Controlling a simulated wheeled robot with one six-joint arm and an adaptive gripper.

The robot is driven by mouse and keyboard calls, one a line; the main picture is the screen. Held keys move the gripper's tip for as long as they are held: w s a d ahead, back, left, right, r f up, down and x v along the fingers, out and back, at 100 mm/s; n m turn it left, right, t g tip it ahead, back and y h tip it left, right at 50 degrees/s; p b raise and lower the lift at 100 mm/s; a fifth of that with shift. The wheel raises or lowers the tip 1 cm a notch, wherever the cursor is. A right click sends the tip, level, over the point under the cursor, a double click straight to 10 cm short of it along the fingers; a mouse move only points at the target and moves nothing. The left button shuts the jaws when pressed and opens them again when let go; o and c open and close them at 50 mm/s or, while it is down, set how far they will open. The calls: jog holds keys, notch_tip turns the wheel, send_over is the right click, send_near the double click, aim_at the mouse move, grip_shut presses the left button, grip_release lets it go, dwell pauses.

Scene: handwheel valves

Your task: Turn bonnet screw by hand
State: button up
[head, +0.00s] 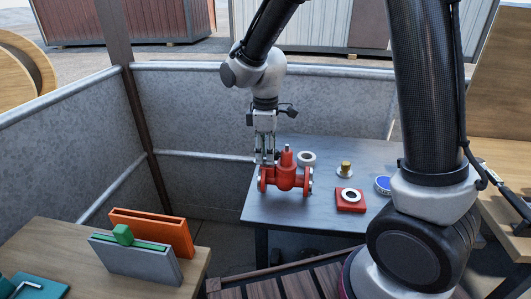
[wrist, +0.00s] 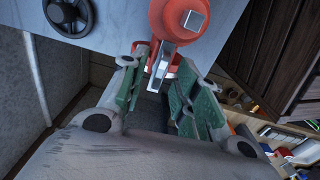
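A red flanged valve body (head: 288,177) stands on the grey metal table, its stem upright. In the wrist view the red valve (wrist: 165,14) is at the top, with the square metal stem end (wrist: 195,20) facing me. A bright metal piece (wrist: 158,65) projects from the valve between my fingertips; I cannot tell if it is the bonnet screw. My gripper (head: 264,157) points down at the valve's left end. In the wrist view my gripper (wrist: 165,70) has its green-padded fingers apart, around or just short of the metal piece; contact is unclear.
The table (head: 325,217) also bears a white ring (head: 306,158), a brass-topped part (head: 345,168), a red block (head: 350,204) and a blue disc (head: 383,184). A black handwheel (wrist: 68,15) shows in the wrist view. Grey panels (head: 190,95) stand behind and left.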

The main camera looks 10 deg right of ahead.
jog(key=shift+r, duration=2.85)
notch_tip(320, 180, up, 11)
jog(key=s+d+m+t, duration=0.4)
jog(key=s+d+m, duration=1)
jog(key=s+d, duration=0.6)
jog(key=shift+s+d, duration=0.15)
jog(key=shift+d, duration=0.05)
